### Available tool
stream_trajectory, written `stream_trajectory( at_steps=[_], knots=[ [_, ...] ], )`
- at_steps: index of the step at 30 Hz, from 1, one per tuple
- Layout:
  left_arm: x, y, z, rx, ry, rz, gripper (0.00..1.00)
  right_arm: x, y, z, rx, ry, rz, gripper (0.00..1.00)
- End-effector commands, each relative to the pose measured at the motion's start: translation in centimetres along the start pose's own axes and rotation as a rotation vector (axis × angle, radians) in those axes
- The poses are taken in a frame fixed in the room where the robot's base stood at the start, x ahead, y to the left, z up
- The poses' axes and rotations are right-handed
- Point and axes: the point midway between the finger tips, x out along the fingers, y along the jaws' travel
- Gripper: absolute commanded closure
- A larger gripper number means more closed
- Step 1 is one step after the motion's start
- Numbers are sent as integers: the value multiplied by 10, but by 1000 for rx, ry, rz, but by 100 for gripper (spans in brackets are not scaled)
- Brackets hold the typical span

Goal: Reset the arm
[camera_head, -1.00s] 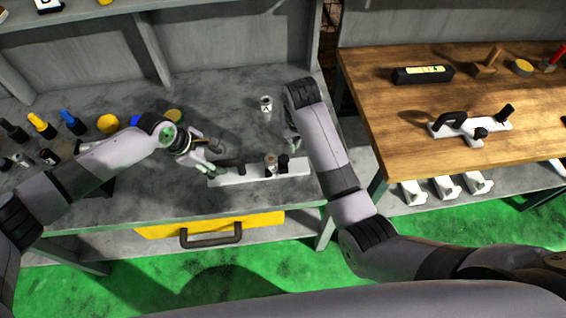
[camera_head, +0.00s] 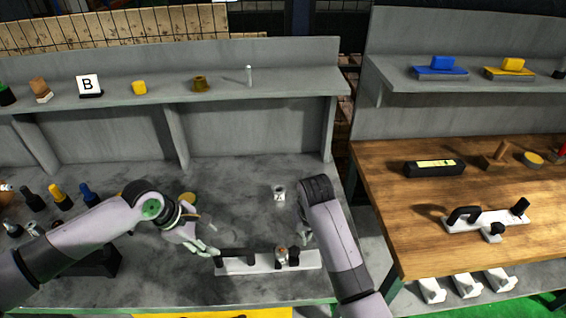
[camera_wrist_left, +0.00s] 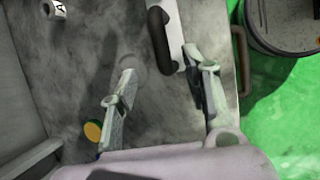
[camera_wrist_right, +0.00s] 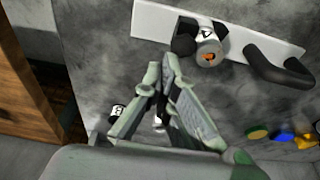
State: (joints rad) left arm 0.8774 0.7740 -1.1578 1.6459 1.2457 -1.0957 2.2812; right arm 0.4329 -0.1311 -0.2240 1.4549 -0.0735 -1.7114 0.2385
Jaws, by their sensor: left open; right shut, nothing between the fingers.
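My left gripper (camera_head: 208,245) is open and empty, close to the left end of a white plate (camera_head: 265,268) with a black handle on the grey bench. In the left wrist view its fingers (camera_wrist_left: 165,78) are spread, with the handle (camera_wrist_left: 160,40) beyond them. My right gripper (camera_wrist_right: 168,65) is shut and empty near the plate's edge, mostly hidden by my forearm in the head view. A labelled metal cylinder (camera_wrist_right: 208,48) sits on the plate beside black knobs; neither gripper holds it.
A small labelled can (camera_head: 279,192) stands behind the plate. Coloured bottles (camera_head: 58,195) stand at the left. A shelf (camera_head: 170,90) runs behind with small items. A wooden table (camera_head: 400,215) at right carries a similar white fixture (camera_head: 487,218).

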Motion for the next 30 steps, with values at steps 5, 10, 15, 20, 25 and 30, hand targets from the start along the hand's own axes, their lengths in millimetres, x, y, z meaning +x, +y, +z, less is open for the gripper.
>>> stream_trajectory(
  at_steps=[5, 10, 15, 20, 25, 30],
  knots=[
    [7, -10, 8, 64, -9, -9, 56, 3, 3, 7, 1, 0, -2, 100],
    [34, -60, 51, 421, -62, -22, 56, 16, 20, 47, -3, 7, -13, 100],
    [46, -112, 94, 885, -99, 53, 56, 20, 45, 106, -17, 27, -22, 100],
    [38, -146, 101, 1217, -41, 139, 56, 12, 66, 161, -44, 49, -19, 100],
    [20, -175, 71, 1455, 107, 140, 56, -7, 83, 210, -81, 72, -16, 100],
    [4, -202, 34, 1579, 224, 57, 56, -25, 92, 239, -111, 87, -12, 100]
  ],
)
